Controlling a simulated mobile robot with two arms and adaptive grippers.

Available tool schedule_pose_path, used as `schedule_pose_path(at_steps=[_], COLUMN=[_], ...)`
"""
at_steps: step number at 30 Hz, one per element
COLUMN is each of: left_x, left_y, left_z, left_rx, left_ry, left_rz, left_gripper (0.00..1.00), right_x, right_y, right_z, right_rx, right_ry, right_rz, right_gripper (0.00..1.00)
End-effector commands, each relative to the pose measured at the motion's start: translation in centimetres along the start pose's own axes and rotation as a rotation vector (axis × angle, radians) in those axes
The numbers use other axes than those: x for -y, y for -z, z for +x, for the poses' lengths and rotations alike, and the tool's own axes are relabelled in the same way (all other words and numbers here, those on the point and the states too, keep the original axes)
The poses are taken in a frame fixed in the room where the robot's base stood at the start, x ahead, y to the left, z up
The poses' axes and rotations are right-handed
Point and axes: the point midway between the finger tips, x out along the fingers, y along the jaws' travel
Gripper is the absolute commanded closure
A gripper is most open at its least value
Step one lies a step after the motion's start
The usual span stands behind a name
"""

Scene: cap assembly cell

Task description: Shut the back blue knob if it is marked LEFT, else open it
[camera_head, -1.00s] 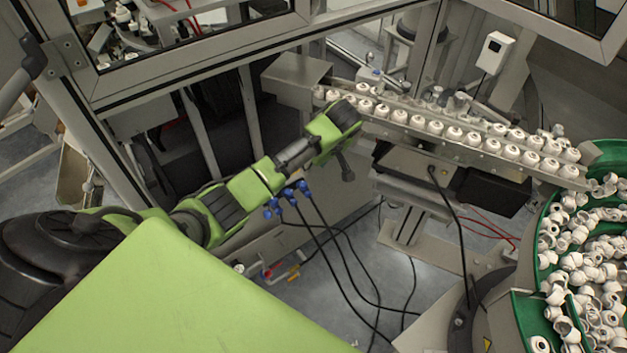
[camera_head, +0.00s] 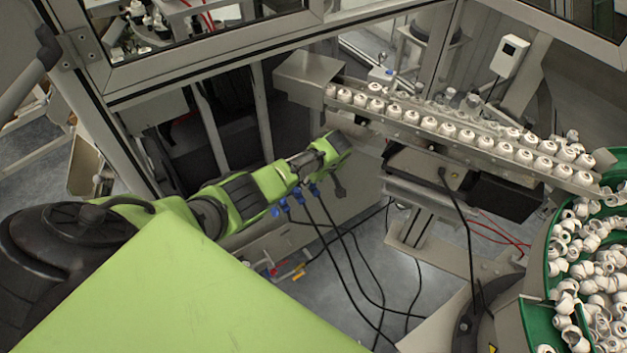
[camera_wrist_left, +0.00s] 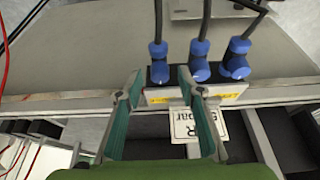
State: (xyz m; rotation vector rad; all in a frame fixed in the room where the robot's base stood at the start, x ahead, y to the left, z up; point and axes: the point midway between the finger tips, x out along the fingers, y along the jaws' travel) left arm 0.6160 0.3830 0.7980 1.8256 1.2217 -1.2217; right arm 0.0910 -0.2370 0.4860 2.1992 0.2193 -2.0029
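Several blue fittings with black cables show in both views. In the head view they stand beside my left forearm: a left one (camera_head: 278,210), a middle one (camera_head: 298,196) and a right one (camera_head: 314,189). In the left wrist view they form a row: left (camera_wrist_left: 158,62), middle (camera_wrist_left: 200,60), right (camera_wrist_left: 237,58). My left gripper (camera_wrist_left: 162,80) is open and empty, its fingertips close in front of the left and middle fittings. A label strip (camera_wrist_left: 228,92) below them is too small to read. I cannot tell which is the back knob. My right gripper is not in view.
A chute (camera_head: 430,138) with rows of white caps runs across the upper right. A green bowl (camera_head: 549,268) of white caps stands at the right. Black cables hang below the fittings. A tag (camera_wrist_left: 188,128) shows partly behind the left gripper.

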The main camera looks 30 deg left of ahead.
Motion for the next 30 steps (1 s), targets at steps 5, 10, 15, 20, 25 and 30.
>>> schedule_pose_path(at_steps=[5,10,15,20,25,30], left_x=[0.0,0.0,0.0,0.0,0.0,0.1], left_y=[0.0,0.0,0.0,0.0,0.0,0.0], left_z=[0.4,0.4,0.4,0.4,0.3,0.2], left_rx=[-0.001,-0.001,0.000,0.000,0.000,0.000], left_ry=[-0.001,-0.001,-0.001,-0.001,-0.007,-0.032], left_rz=[0.001,0.001,0.001,0.001,0.018,0.078], left_gripper=[0.65,0.65,0.96,1.00,1.00,1.00], right_x=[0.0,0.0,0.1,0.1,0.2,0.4], right_y=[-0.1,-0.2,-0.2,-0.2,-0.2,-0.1], right_z=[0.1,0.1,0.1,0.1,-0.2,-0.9], right_rx=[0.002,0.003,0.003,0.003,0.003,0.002], right_ry=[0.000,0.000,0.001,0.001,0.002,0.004], right_rz=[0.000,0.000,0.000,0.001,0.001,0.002], right_gripper=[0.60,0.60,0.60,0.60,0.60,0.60])
